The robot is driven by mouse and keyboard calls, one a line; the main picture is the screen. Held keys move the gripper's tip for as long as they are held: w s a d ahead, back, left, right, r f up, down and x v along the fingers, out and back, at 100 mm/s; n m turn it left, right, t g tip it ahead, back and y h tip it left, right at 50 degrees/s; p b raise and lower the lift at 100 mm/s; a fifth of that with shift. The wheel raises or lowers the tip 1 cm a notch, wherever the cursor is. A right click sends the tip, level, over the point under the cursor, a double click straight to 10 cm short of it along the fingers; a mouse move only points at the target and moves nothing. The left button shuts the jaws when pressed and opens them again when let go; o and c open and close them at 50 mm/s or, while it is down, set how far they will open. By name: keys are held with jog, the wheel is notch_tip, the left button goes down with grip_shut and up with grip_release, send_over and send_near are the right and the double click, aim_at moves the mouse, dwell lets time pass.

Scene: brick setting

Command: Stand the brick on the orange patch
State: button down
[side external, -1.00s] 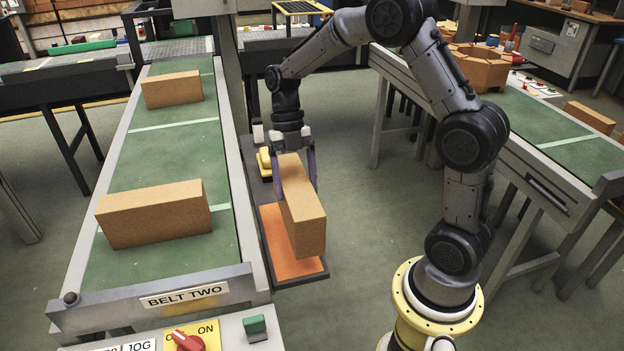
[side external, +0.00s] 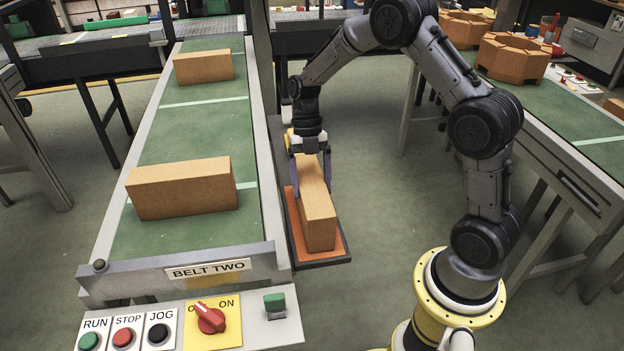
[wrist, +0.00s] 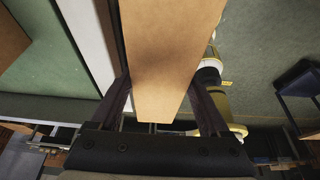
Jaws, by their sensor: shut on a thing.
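The tan brick (side external: 318,215) is between the fingers of my gripper (side external: 312,186), which is shut on its far end. The brick is on its long narrow side, lengthwise along the orange patch (side external: 298,240). Its underside is at or very near the patch; I cannot tell whether it touches. Orange shows on both sides and in front of it. In the wrist view the brick (wrist: 170,50) fills the middle between the dark fingers of my gripper (wrist: 163,98) and hides the patch.
Belt two (side external: 190,140) runs along the left with a near brick (side external: 182,188) and a far brick (side external: 203,68) on it. A control panel (side external: 190,325) stands in front. Another green-topped bench (side external: 570,115) is at the right. Floor is clear right of the patch.

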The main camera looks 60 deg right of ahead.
grip_release()
jog(key=shift+f, duration=0.1)
